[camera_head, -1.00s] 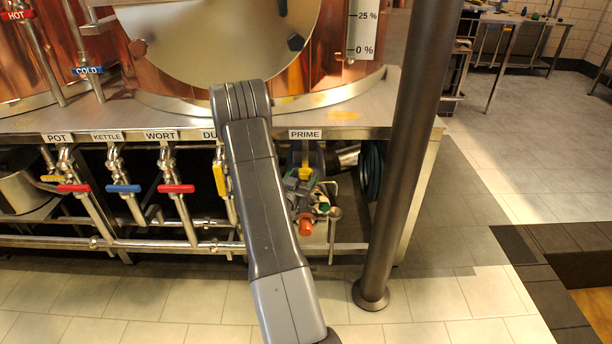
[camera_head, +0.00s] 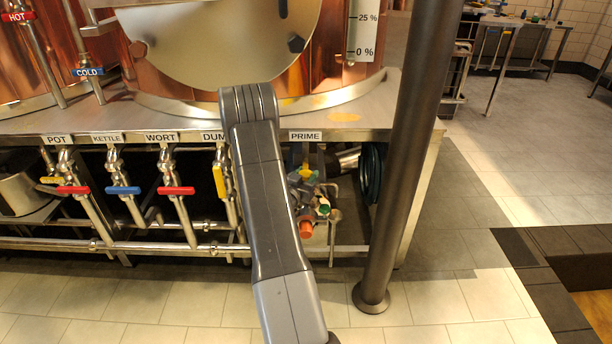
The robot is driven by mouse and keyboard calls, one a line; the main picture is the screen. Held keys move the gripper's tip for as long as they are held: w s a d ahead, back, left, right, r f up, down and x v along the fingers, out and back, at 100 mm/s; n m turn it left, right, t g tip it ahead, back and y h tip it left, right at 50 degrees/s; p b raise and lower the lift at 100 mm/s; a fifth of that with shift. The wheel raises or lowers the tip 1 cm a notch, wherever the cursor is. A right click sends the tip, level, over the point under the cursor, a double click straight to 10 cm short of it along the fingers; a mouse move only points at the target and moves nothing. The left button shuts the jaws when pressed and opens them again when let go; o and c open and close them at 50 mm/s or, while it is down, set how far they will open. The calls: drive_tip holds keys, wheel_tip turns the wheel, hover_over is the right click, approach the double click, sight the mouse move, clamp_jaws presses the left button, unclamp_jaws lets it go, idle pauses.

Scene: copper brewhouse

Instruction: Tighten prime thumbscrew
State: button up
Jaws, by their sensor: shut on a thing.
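The PRIME label (camera_head: 305,136) is on the steel table edge, right of my arm. Below it is a crowded cluster of small fittings: a yellow part (camera_head: 306,174), a green part (camera_head: 323,209) and an orange cap (camera_head: 305,229). I cannot pick out the prime thumbscrew among them. My grey arm rises in front and covers the left side of this cluster.
A dark post (camera_head: 408,150) stands close on the right of the PRIME area. Left of my arm are valves with red (camera_head: 176,190), blue (camera_head: 123,190) and yellow (camera_head: 219,181) handles. A lower steel rail runs beneath them. The tiled floor (camera_head: 480,250) at right is clear.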

drive_tip(key=shift+m+g+h, duration=0.3)
drive_tip(key=shift+h, duration=0.1)
drive_tip(key=shift+s+m+g+h+p, duration=0.1)
drive_tip(key=shift+m+g+h+p, duration=0.35)
drive_tip(key=shift+m+g+h, duration=2.2)
drive_tip(key=shift+h, duration=0.45)
drive_tip(key=o, duration=1)
drive_tip(key=shift+c, duration=0.2)
drive_tip(key=p+v, duration=0.2)
drive_tip(key=v, duration=1.1)
drive_tip(key=shift+s+a+p, duration=0.25)
drive_tip(key=shift+s+p, duration=0.05)
drive_tip(key=shift+p, duration=0.1)
drive_tip(key=shift+w+d, duration=0.1)
